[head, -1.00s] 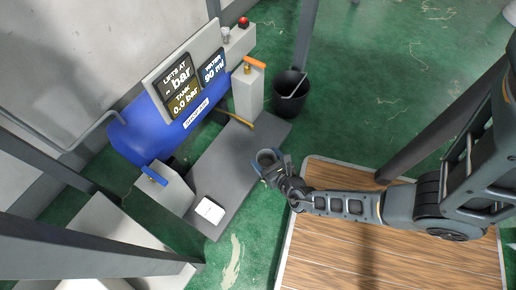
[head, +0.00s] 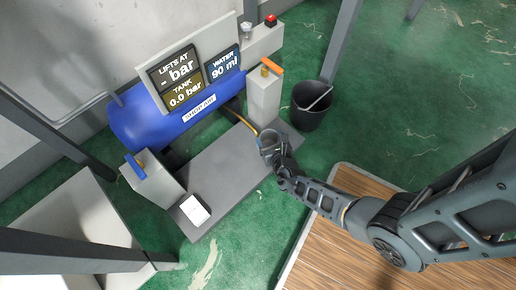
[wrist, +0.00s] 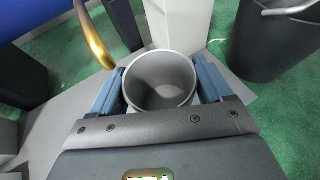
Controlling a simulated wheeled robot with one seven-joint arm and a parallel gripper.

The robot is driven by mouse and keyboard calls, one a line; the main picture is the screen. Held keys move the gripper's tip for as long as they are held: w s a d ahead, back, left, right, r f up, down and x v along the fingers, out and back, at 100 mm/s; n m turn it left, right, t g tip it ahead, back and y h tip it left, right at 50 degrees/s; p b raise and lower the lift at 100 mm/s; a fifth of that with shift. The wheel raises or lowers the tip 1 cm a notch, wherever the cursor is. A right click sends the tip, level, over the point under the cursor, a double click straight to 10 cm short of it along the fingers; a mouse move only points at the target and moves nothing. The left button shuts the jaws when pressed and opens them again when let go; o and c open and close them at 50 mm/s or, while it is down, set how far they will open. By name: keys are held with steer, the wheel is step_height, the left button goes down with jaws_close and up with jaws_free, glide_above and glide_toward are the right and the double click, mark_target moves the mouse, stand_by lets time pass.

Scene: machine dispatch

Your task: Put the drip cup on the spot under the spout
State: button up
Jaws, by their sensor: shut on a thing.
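The drip cup (wrist: 160,82) is a grey, round, open-topped cup and looks empty inside. My gripper (wrist: 158,90) is shut on it, with a blue finger on each side, and the cup is upright or nearly so. In the head view my gripper (head: 270,145) holds the cup (head: 267,136) over the right part of the grey base plate. The spout (wrist: 95,35) is a curved yellow-brass pipe, to the left of the cup in the wrist view. In the head view the spout (head: 245,124) ends close to the cup. The spot under it is not clearly visible.
The blue tank (head: 160,120) carries dark display panels (head: 190,75). A grey post (head: 264,98) with an orange handle stands behind the cup. A black bucket (head: 311,105) stands on the floor to the right. A white card (head: 194,209) lies at the base plate's (head: 210,165) front left.

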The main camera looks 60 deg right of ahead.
steer(key=w+f+b, duration=0.1)
steer(key=f, duration=0.1)
steer(key=w+a+f+b, duration=0.1)
steer(key=f+b, duration=0.1)
steer(key=w+a+f+b, duration=0.1)
steer(key=w+f, duration=0.1)
steer(key=shift+a+f, duration=0.15)
steer(key=shift+f, duration=0.25)
steer(key=shift+r, duration=0.1)
steer(key=o, duration=1)
